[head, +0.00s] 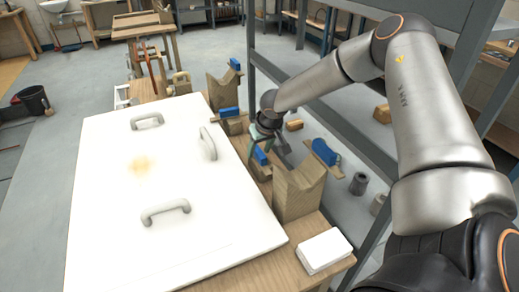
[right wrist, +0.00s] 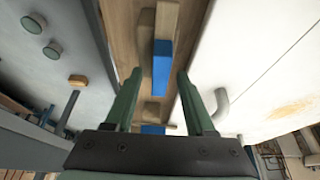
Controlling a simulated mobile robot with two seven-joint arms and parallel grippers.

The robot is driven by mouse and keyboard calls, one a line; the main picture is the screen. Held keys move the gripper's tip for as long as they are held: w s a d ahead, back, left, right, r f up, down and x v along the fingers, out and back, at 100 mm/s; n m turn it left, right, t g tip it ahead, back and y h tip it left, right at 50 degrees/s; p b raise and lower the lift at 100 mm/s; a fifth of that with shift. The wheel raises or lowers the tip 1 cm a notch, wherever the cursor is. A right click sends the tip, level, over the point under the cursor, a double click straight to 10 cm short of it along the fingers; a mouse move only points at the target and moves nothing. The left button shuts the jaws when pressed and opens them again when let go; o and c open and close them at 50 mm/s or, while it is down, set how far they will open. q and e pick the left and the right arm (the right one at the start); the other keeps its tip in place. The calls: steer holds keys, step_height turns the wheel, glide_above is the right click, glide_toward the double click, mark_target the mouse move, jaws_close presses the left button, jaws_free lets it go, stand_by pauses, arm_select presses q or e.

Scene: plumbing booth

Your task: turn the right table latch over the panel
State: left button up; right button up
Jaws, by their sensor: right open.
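The white panel (head: 150,175) with grey handles lies flat on the wooden table. A blue-ended latch (head: 260,156) sits at the table's right edge beside the panel, partly hidden by my right gripper (head: 268,138). In the right wrist view the latch's blue end (right wrist: 162,68) shows between the two green fingers of my right gripper (right wrist: 160,76), which is open. I cannot tell whether the fingers touch it. The latch appears to lie along the panel's edge, not over it. The panel (right wrist: 255,70) also shows at the right there. My left gripper is out of view.
A V-notched wooden block (head: 298,192) stands close to the gripper, with a white box (head: 324,251) in front. Another blue-ended piece (head: 229,112) is farther along the edge. A grey frame post (head: 335,130) runs right of the table. A panel handle (head: 208,143) stands near the gripper.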

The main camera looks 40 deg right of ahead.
steer(key=shift+c, duration=0.3)
jaws_close()
stand_by(1.1)
